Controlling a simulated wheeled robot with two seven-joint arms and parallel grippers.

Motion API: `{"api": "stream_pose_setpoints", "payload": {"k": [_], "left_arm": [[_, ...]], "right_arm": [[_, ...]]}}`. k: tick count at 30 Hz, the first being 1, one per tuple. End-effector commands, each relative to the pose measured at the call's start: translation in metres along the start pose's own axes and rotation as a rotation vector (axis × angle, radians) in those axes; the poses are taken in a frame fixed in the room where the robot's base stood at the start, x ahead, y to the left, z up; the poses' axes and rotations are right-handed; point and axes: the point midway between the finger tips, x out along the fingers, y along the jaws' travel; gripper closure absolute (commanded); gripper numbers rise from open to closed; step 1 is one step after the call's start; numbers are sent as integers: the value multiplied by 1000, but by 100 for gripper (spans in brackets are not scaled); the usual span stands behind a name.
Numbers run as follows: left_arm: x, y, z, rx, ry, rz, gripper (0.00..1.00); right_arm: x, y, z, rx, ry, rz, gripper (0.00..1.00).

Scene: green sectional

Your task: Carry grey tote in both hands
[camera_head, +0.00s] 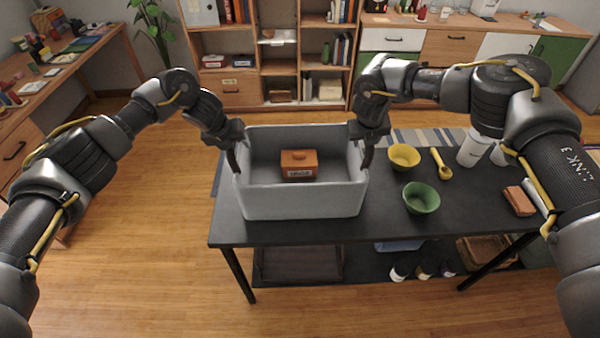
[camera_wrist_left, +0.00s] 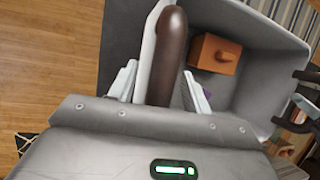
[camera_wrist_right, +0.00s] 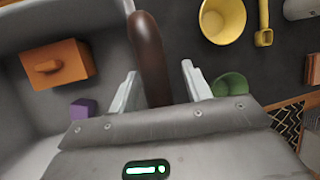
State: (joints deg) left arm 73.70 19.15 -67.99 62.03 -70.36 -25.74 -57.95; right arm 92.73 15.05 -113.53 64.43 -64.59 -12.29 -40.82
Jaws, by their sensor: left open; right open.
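The grey tote (camera_head: 300,203) stands upright at the left part of the dark table. An orange box with a knob (camera_head: 298,165) lies inside it. A small purple block (camera_wrist_right: 83,109) shows in it in the right wrist view. My left gripper (camera_head: 236,157) is open at the tote's left wall, and my right gripper (camera_head: 368,153) is open at its right wall. I cannot tell whether the fingers touch the walls.
On the dark table (camera_head: 290,232), right of the tote, are a yellow bowl (camera_head: 404,156), a green bowl (camera_head: 421,198), a yellow spoon (camera_head: 440,163), white cups (camera_head: 473,148) and a brown block (camera_head: 518,201). Shelves (camera_head: 280,68) stand behind. Wooden floor is clear at left.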

Motion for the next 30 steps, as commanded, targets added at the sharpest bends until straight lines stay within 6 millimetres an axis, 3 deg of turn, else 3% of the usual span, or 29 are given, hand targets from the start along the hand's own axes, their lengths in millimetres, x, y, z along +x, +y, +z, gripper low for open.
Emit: {"api": "stream_pose_setpoints", "payload": {"k": [3,14,30], "left_arm": [[0,0,0,0,0,0,54],[0,0,0,-1,0,0,100],[-7,-1,3,-1,-2,-1,100]], "right_arm": [[0,0,0,0,0,0,54],[0,0,0,0,0,0,100],[-7,-1,3,1,-2,0,100]]}}
